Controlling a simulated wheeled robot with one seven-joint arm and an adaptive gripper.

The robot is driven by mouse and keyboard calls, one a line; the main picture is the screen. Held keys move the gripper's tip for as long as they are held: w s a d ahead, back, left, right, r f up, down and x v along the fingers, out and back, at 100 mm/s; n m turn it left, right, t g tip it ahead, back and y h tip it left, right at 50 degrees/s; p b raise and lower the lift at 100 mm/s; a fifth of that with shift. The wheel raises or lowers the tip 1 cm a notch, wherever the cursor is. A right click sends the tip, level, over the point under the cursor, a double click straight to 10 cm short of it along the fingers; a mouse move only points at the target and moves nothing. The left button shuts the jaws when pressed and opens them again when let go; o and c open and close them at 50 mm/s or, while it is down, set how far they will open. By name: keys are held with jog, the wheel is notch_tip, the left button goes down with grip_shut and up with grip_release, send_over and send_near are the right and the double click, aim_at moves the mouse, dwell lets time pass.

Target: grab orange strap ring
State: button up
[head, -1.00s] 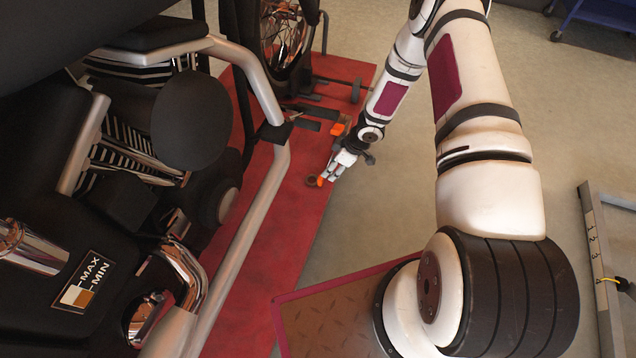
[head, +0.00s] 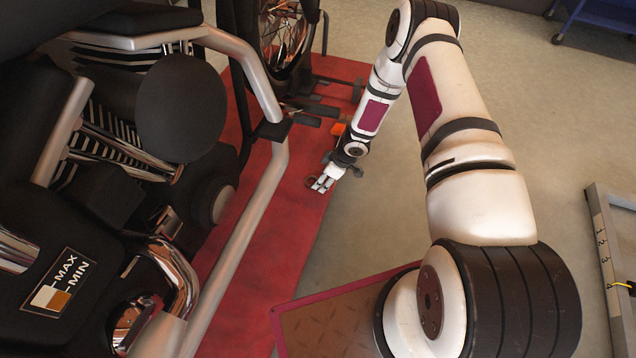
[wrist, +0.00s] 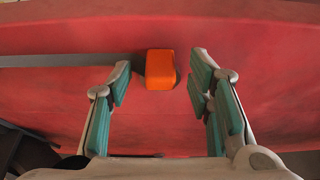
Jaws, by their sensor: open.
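In the wrist view an orange block-like piece (wrist: 160,69) lies on the red surface (wrist: 250,40), at the end of a flat grey strip (wrist: 60,60). It sits ahead of my gripper (wrist: 158,85), roughly centred between the parted fingers, with nothing held. In the head view my gripper (head: 321,186) is low over the red platform's right edge. A small dark ring-like thing (head: 310,182) shows just left of the fingertips. Another orange patch (head: 337,129) shows beside my forearm. I cannot tell which of these is the piece in the wrist view.
A motorcycle with a silver frame tube (head: 245,235) fills the left. Black bars (head: 300,120) lie on the red platform (head: 262,290) farther back. A grey metal frame (head: 607,250) stands at the right. Grey floor between is open.

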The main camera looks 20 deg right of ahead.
grip_shut()
jog(key=shift+r, duration=0.1)
